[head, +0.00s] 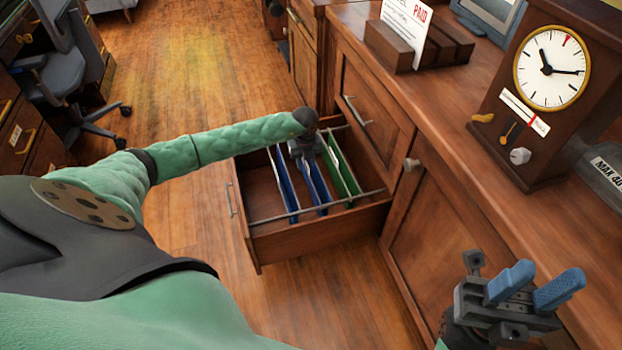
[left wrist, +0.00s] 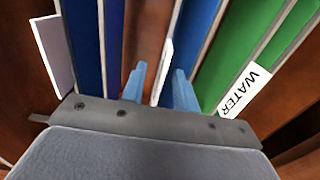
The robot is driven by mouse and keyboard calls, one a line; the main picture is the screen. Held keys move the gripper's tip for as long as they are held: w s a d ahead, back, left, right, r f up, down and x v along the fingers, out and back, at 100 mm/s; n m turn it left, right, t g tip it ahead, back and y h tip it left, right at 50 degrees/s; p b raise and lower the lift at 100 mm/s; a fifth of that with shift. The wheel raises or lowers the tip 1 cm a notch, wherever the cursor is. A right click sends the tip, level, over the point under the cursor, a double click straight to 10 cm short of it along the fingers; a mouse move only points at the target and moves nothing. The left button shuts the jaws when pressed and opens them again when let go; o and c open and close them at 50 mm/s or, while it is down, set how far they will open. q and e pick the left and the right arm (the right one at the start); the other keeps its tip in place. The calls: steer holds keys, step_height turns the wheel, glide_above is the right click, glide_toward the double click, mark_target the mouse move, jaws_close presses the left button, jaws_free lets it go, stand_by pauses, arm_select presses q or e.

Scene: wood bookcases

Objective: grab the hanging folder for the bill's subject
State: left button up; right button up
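An open drawer (head: 258,247) holds blue and green hanging folders. My left gripper (head: 309,160) points down into it at the middle blue folder (head: 314,186). In the left wrist view, its blue fingers (left wrist: 160,82) are apart, with the white tab (left wrist: 166,62) of a blue folder between them; the tab's text is not readable. Another blue folder (head: 284,187) is to the left. A green folder (head: 341,168) is on the right; its tab reads WATER (left wrist: 244,91). A bill (head: 408,25) stamped PAID stands on the counter; its subject is unreadable. My right gripper (head: 535,286) is open and empty.
The bill stands in a wooden holder (head: 388,47). A wooden clock (head: 535,120) and a partly seen monitor (head: 490,14) are on the counter. An office chair (head: 65,75) stands at upper left. The wood floor (head: 200,65) beyond the drawer is clear.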

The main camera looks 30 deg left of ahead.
arm_select(q)
steer(key=shift+f, duration=0.15)
jaws_close()
